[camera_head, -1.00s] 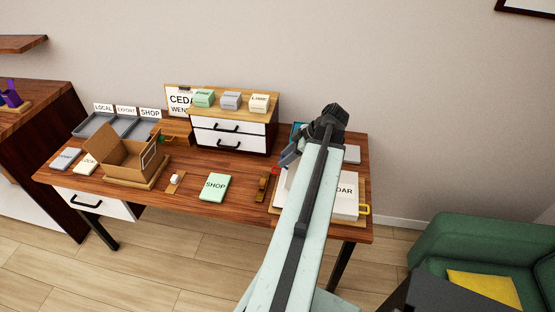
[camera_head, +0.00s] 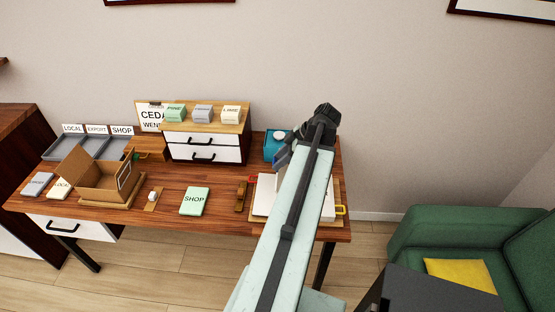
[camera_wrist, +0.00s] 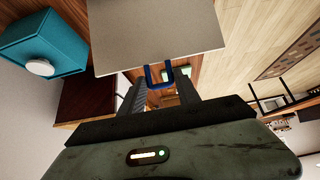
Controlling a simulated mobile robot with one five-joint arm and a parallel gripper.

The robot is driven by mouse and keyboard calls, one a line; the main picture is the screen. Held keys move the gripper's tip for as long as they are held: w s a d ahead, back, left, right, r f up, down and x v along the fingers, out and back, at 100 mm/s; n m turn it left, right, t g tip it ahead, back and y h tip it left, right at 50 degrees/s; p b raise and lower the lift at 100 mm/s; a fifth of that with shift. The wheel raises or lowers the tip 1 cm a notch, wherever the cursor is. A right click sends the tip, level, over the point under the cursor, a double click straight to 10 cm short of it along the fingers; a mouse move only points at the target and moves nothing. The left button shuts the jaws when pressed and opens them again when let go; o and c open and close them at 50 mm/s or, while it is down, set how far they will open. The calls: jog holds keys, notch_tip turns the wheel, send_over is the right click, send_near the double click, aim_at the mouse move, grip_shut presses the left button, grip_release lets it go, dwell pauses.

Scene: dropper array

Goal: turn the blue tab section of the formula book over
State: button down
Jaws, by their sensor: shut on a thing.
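The formula book (camera_head: 264,199) lies at the right end of the desk, with white pages and largely hidden behind my arm. A red tab (camera_head: 252,179) shows on its left and a yellow tab (camera_head: 341,210) on its right. In the wrist view the blue tab (camera_wrist: 148,77) is a small loop at the edge of a flat grey-white section (camera_wrist: 160,40). My gripper (camera_wrist: 159,92) is shut on the blue tab, with a finger on each side. The section looks raised and tilted, with desk and floor showing around it. In the head view the blue tab is hidden.
A teal box (camera_head: 272,149) with a white knob stands behind the book; it also shows in the wrist view (camera_wrist: 45,45). The drawer unit (camera_head: 207,140) stands at the back. A green SHOP card (camera_head: 194,201) and a brown strip (camera_head: 240,196) lie left of the book.

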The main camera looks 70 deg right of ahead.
jog(key=shift+s+a+f, duration=0.15)
jog(key=shift+s+f, duration=0.05)
jog(key=shift+s, duration=0.05)
jog(key=c, duration=1)
grip_release()
jog(key=shift+r, duration=0.2)
jog(key=shift+s+r+p, duration=0.15)
jog(key=shift+r+p, duration=0.15)
jog(key=shift+p, duration=0.1)
jog(key=p+v, duration=0.5)
jog(key=v, duration=0.2)
jog(key=shift+f, duration=0.1)
